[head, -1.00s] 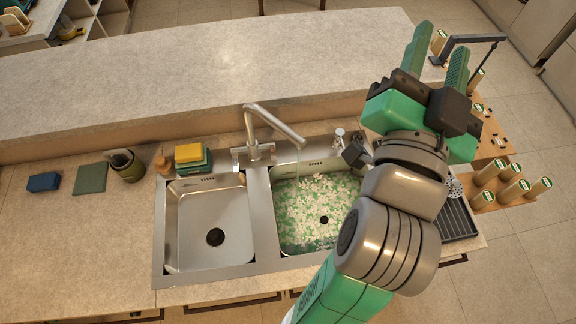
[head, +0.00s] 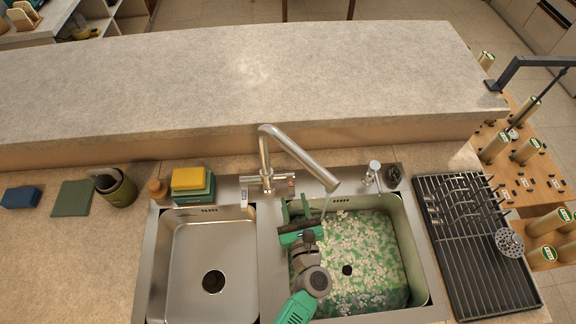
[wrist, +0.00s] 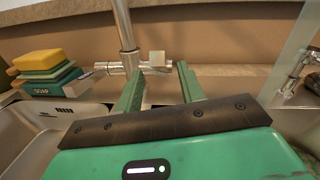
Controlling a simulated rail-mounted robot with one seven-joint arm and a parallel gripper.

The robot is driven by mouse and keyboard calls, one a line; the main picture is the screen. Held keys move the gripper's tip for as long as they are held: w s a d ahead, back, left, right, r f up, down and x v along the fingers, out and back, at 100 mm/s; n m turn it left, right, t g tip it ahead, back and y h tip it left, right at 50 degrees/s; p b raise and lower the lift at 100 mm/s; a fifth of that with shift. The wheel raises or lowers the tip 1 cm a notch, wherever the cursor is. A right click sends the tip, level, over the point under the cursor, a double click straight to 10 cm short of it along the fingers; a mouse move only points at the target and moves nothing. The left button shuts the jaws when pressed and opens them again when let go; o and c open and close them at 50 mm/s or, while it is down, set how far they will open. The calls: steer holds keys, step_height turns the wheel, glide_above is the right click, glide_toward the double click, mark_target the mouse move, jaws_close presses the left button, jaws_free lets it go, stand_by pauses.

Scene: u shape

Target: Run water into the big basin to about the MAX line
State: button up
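The big basin (head: 418,262) is the right one of the double sink. Its floor shows a green and white flower pattern, with a dark drain (head: 347,270). The tap's right handle (head: 291,183) has a red mark. My gripper (head: 296,204) is open and empty at the back left of this basin, fingers towards the tap. In the wrist view, a square handle end (wrist: 157,58) stands between and just beyond my open fingertips (wrist: 158,72). I cannot make out a MAX line.
The small basin (head: 170,265) at left is empty. A soap dispenser (head: 373,172) is at the back right. A drying rack (head: 470,270) lies right.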

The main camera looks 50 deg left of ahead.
mark_target(290, 183)
steer(key=b+x, duration=0.1)
steer(key=x, duration=0.6)
steer(key=shift+r, duration=0.1)
